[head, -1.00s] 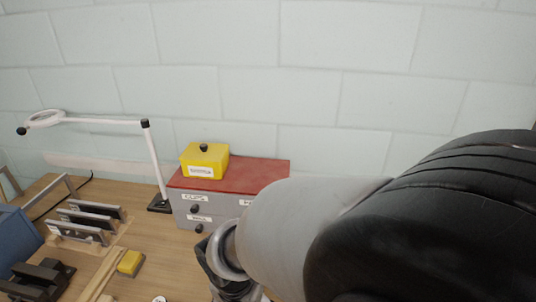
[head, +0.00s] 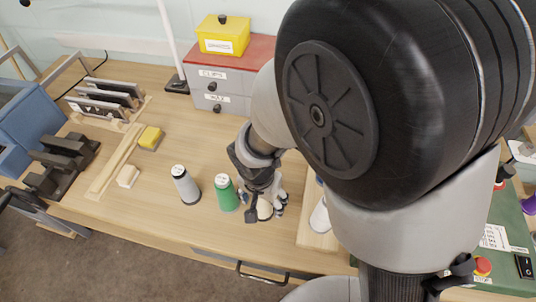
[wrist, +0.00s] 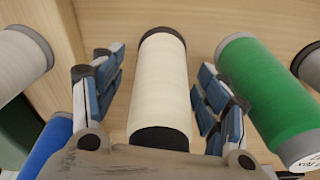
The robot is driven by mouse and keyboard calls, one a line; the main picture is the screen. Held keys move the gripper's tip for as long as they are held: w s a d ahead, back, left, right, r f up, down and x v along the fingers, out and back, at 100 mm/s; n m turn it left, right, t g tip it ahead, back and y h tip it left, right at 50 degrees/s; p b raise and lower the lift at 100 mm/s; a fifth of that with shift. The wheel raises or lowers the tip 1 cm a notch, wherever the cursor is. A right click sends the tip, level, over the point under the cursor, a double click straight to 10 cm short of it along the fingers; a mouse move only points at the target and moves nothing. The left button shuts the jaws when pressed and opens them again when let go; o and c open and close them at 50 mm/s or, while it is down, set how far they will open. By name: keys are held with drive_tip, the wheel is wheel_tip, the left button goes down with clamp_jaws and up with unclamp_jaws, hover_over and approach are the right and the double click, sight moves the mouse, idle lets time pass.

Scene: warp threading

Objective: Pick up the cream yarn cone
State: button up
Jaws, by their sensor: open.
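The cream yarn cone (wrist: 160,82) stands in the middle of the wrist view, with a dark cap at each end. My gripper (wrist: 155,92) is open, with one finger on each side of the cone and visible gaps between the pads and the yarn. In the head view my gripper (head: 263,205) points down at the bench, and the cream cone (head: 265,209) is mostly hidden by the fingers.
A green cone (head: 226,193) stands close to the left of my gripper, and a grey cone (head: 186,185) farther left. A white cone (head: 319,216) stands to the right. A grey drawer unit (head: 232,92) with a yellow box (head: 223,36) is behind. The bench front is mostly clear.

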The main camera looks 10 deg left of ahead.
drive_tip(key=shift+c, duration=0.6)
drive_tip(key=c, duration=1)
drive_tip(key=shift+r, duration=0.15)
